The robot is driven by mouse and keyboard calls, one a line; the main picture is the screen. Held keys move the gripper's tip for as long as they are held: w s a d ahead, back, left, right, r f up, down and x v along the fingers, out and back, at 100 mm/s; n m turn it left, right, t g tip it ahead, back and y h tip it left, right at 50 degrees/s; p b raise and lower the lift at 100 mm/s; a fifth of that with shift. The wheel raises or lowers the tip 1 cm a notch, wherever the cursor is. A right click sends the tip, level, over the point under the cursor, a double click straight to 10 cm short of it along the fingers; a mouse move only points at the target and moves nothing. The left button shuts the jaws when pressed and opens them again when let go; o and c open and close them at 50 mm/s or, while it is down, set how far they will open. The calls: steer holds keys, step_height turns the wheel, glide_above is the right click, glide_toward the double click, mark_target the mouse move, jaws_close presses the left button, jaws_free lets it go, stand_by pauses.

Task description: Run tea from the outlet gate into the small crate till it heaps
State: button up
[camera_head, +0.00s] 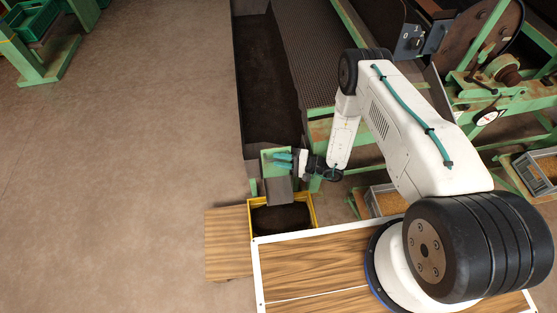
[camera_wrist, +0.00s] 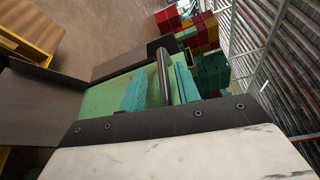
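The small yellow crate (camera_head: 314,208) stands below the outlet, with dark tea (camera_head: 281,218) spread inside it. Its yellow rim shows around the tea; no clear heap can be made out. The outlet gate's green plate (camera_head: 269,154) stands at the trough's near end, with a grey chute (camera_head: 279,191) above the crate. My gripper (camera_head: 284,161) is at the gate, its teal fingers reaching over it. In the wrist view, a dark handle bar (camera_wrist: 164,72) lies between the fingertips (camera_wrist: 160,88). Whether they press on it is unclear. Any falling tea is not visible.
A long trough (camera_head: 262,75) with dark tea runs back from the gate. A wooden board (camera_head: 228,243) lies left of the crate. Grey crates with brown contents (camera_head: 386,200) stand under the green machine frame at right.

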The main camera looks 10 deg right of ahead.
steer(key=v, duration=0.6)
steer(key=shift+d, duration=0.45)
steer(key=shift+s, duration=0.15)
